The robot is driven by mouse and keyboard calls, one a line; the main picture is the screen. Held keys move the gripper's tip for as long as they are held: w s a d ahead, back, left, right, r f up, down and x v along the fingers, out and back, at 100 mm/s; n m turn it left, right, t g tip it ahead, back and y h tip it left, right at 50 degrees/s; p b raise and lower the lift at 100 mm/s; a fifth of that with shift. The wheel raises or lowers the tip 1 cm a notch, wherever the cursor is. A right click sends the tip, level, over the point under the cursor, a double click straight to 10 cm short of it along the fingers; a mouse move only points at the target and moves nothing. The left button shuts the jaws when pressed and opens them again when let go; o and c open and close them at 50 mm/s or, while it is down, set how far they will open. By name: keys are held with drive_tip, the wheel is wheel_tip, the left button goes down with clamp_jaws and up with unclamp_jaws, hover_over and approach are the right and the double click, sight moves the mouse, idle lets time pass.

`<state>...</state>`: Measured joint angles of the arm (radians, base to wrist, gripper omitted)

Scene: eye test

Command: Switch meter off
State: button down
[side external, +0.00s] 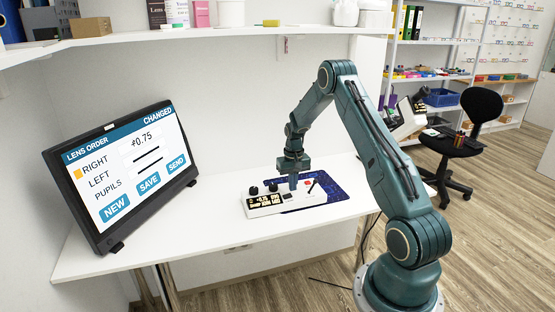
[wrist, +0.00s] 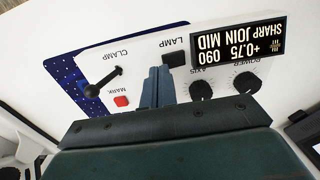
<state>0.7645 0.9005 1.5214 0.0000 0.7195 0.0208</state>
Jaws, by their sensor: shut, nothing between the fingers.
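The meter is a white box (side external: 266,213) on the white table. Its dark display (wrist: 240,45) is lit and reads "+0.75 090 SHARP JOIN MID", upside down in the wrist view. It has a POWER knob (wrist: 247,83), an AXIS knob (wrist: 201,90), a black LAMP switch (wrist: 175,58), a red MARK button (wrist: 121,101) and a black CLAMP lever (wrist: 103,82). My gripper (side external: 293,184) points down over the meter, shut and empty. In the wrist view its fingers (wrist: 158,78) appear between the LAMP switch and the red button. I cannot tell whether they touch the panel.
A dark blue patterned mat (side external: 332,188) lies by the meter. A monitor (side external: 125,170) at the left shows "LENS ORDER" and "CHANGED", with right +0.75. A white shelf (side external: 200,37) runs above. The table (side external: 190,230) is clear between monitor and meter.

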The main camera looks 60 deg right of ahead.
drive_tip(key=shift+f, duration=0.95)
idle(0.9)
wheel_tip(320, 180, up, 7)
idle(1.2)
drive_tip(key=shift+r, duration=0.1)
